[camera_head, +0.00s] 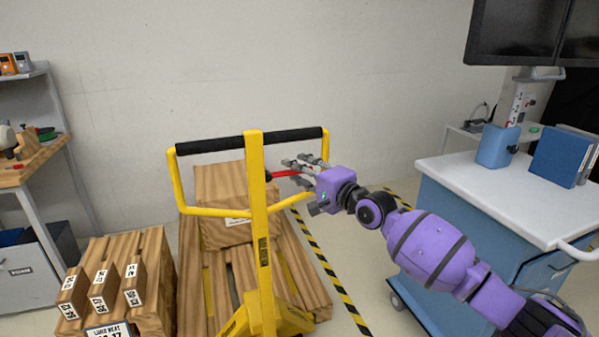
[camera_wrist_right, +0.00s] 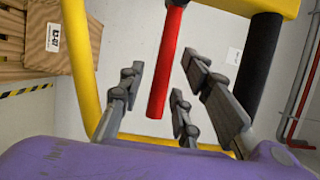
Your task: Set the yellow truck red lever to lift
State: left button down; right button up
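The yellow truck (camera_head: 258,215) stands in the middle of the head view, with a yellow loop handle and a black grip bar across the top. Its red lever (camera_head: 287,173) sticks out to the right from the upright post, inside the loop. My right gripper (camera_head: 305,168) is at the lever's free end. In the right wrist view the red lever (camera_wrist_right: 166,70) hangs between the spread fingers of the right gripper (camera_wrist_right: 160,95), with gaps on both sides. The right gripper is open. My left gripper is in neither view.
A wooden crate (camera_head: 222,188) on a pallet (camera_head: 305,270) lies behind the truck. Small labelled boxes (camera_head: 103,285) stand at the lower left. A blue cart with a white top (camera_head: 470,190) is on the right. The yellow handle loop closely surrounds my right gripper.

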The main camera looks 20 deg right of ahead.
grip_shut()
